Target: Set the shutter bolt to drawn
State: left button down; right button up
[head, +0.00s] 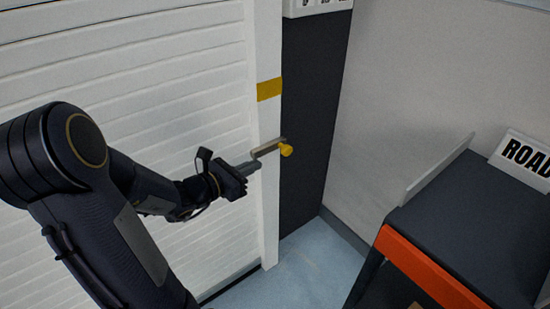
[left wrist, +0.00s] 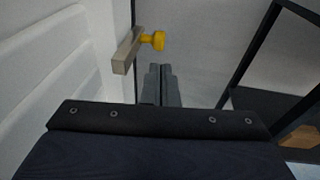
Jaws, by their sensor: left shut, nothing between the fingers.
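The shutter bolt is a short metal bar (head: 267,149) with a yellow knob (head: 286,150) at its right end, set on the white edge post of the shutter. In the left wrist view the bar (left wrist: 127,52) and the knob (left wrist: 154,41) are ahead of the fingers and a little to the left. My left gripper (head: 254,165) is shut and empty. In the head view its tips appear just below and left of the bar; I cannot tell whether they touch it. In the left wrist view the closed fingers (left wrist: 161,72) sit below and right of the knob. My right gripper is not in view.
The white slatted shutter (head: 130,90) fills the left, with a yellow band (head: 269,89) on its post. A dark panel (head: 312,120) stands right of the post. A dark conveyor (head: 480,215) with an orange edge and a "ROAD" sign (head: 524,160) is at right.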

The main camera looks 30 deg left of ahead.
aim_at(286, 149)
pick_arm(q)
jog(key=b+x, duration=0.1)
jog(key=x, duration=0.7)
jog(key=shift+w, duration=0.25)
jog(key=b+x, duration=0.1)
jog(key=x, duration=0.2)
jog(key=b+x, duration=0.1)
jog(key=shift+w+d+r+b, duration=0.2)
jog(key=shift+w+d+b, duration=0.15)
jog(key=shift+d, duration=0.15)
jog(key=shift+r, duration=0.25)
